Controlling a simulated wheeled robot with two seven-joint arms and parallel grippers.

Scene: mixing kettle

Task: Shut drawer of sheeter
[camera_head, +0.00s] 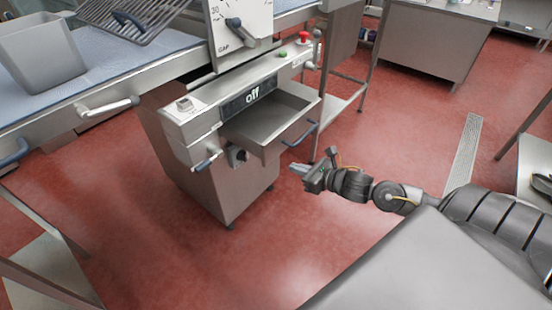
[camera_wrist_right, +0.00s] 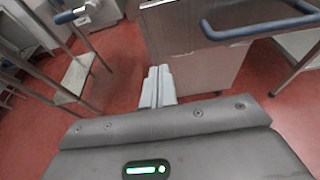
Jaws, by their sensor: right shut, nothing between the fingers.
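The sheeter (camera_head: 205,150) is a steel machine with a display reading "off". Its drawer (camera_head: 268,122) is pulled open, and its inside looks empty. The drawer has a blue handle (camera_head: 301,135) on its front, and the handle also shows at the upper right of the right wrist view (camera_wrist_right: 262,27). My right gripper (camera_head: 293,168) is just below and in front of the handle, apart from it. In the right wrist view its fingers (camera_wrist_right: 157,84) are together with nothing between them. My left gripper is not in either view.
A grey bin (camera_head: 40,52) and a wire rack (camera_head: 130,18) sit on the sheeter's belt. A lever with a blue grip (camera_head: 208,160) sticks out left of the drawer. Steel tables stand behind and at right. The red floor (camera_head: 350,135) around the drawer is open.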

